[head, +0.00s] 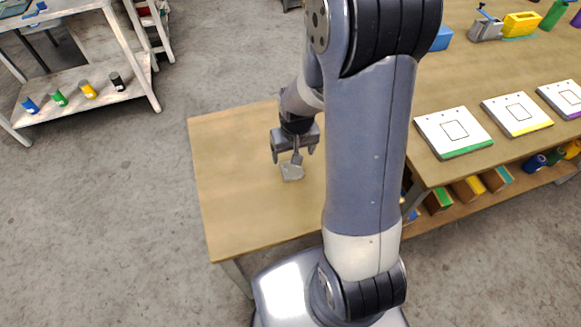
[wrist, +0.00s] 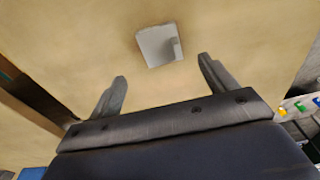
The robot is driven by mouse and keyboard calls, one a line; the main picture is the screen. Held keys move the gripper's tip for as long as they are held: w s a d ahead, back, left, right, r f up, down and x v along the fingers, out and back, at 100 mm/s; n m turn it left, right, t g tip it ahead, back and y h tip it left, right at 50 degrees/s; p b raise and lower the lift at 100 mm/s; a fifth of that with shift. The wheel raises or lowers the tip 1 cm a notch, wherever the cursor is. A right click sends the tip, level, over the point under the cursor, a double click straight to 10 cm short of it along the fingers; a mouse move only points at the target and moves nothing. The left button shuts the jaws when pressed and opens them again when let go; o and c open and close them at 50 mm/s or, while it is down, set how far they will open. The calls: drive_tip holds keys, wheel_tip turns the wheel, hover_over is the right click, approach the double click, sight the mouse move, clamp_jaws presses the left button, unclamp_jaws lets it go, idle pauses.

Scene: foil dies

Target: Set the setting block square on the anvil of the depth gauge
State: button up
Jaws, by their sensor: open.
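A small light-grey piece (head: 292,173) lies on the bare wooden side table (head: 240,200), with a darker grey upright part at its edge. In the wrist view the grey piece (wrist: 155,46) is a pale, squarish shape with the darker part on its right side. I cannot tell if it is the depth gauge, the setting block or both together. My gripper (head: 293,154) points down above it, open. In the wrist view my gripper (wrist: 163,67) has its two fingers spread wide with nothing between them; the piece lies beyond the tips.
The side table is otherwise clear where visible; my arm hides its right part. The bench at right holds white panels (head: 453,132) with coloured edges, and a grey device with a blue handle (head: 487,28). A rack (head: 85,90) with several coloured cylinders stands at left.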

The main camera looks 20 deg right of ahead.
sight(291, 167)
drive_tip(key=shift+w+a+f+p, duration=0.1)
drive_tip(key=shift+f+p, duration=0.1)
drive_tip(key=shift+f, duration=0.85)
drive_tip(key=shift+w+f+p, duration=0.1)
drive_tip(key=shift+f+p, duration=0.05)
drive_tip(key=shift+f, duration=0.9)
drive_tip(key=shift+w+a+f+p, duration=0.1)
drive_tip(key=shift+f+p, duration=0.1)
drive_tip(key=shift+f, duration=0.85)
drive_tip(key=shift+c, duration=0.2)
drive_tip(key=c, duration=1.4)
drive_tip(key=shift+o, duration=0.2)
drive_tip(key=shift+r, duration=0.1)
